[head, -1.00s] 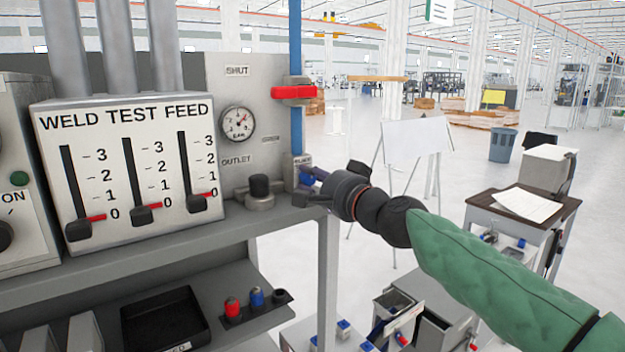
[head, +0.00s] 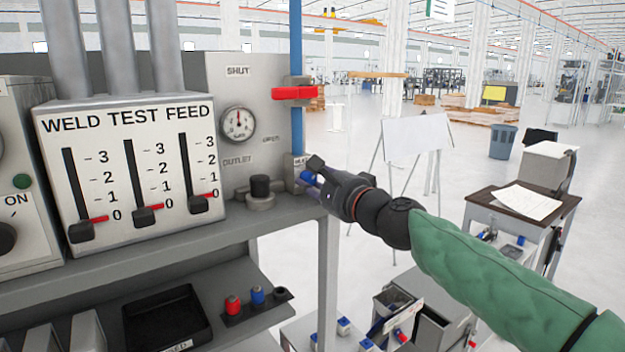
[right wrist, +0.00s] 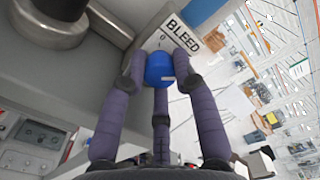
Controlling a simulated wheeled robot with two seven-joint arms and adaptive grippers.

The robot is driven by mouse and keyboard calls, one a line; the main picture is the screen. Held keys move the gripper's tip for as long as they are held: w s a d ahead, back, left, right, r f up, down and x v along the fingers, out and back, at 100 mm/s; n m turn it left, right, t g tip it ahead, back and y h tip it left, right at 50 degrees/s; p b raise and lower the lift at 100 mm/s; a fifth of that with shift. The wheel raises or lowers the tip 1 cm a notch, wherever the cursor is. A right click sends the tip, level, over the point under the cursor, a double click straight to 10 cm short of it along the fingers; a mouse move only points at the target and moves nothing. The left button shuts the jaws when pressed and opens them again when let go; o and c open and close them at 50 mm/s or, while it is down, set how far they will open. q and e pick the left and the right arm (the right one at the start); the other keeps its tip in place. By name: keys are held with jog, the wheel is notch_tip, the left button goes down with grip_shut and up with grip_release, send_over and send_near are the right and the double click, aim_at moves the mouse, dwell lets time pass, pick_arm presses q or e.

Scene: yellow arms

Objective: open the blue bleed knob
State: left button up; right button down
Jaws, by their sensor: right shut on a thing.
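The blue bleed knob (right wrist: 159,68) sits beside the white BLEED label (right wrist: 182,35) in the right wrist view. In the head view the knob (head: 306,177) shows at the right end of the grey panel, below the blue pipe. My right gripper (head: 313,186) reaches it from the right. In the right wrist view the purple fingers of my right gripper (right wrist: 160,75) are closed around the knob, with one finger below it and one on each side. The mark beside the label is too small to read surely. My left gripper is not in view.
A round gauge (head: 238,123) is on the panel, its needle pointing about straight up. A red handle (head: 294,93) lies crosswise on the blue pipe (head: 296,40). A black knob (head: 260,186) stands left of the bleed knob.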

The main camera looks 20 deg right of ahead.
jog(key=shift+d+r, duration=0.15)
dwell(0.3)
jog(key=c, duration=1.2)
grip_release()
jog(key=shift+c, duration=0.2)
jog(key=shift+d, duration=0.1)
jog(key=v, duration=1.2)
jog(key=shift+w, duration=0.1)
